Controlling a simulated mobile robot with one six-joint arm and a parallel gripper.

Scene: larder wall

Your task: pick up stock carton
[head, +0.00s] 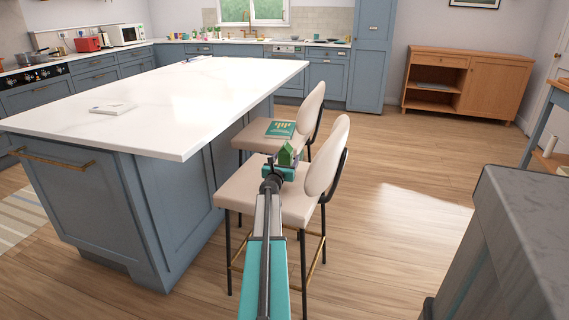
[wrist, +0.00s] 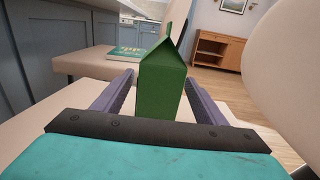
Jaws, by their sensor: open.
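The stock carton (wrist: 165,82) is a green gable-topped carton standing upright on the seat of the near cream chair (head: 245,193). In the head view the carton (head: 286,154) shows small, just beyond my gripper. My gripper (wrist: 160,92) is open, with one finger on each side of the carton in the wrist view. I cannot tell whether either finger touches it. The carton's lower part is hidden behind the gripper's dark front bar.
A green book (head: 280,129) lies on the far chair's seat. The near chair's backrest (head: 328,155) rises close on the right. The white-topped island (head: 190,95) stands to the left. A grey surface (head: 520,240) is at the right. Open wooden floor lies beyond.

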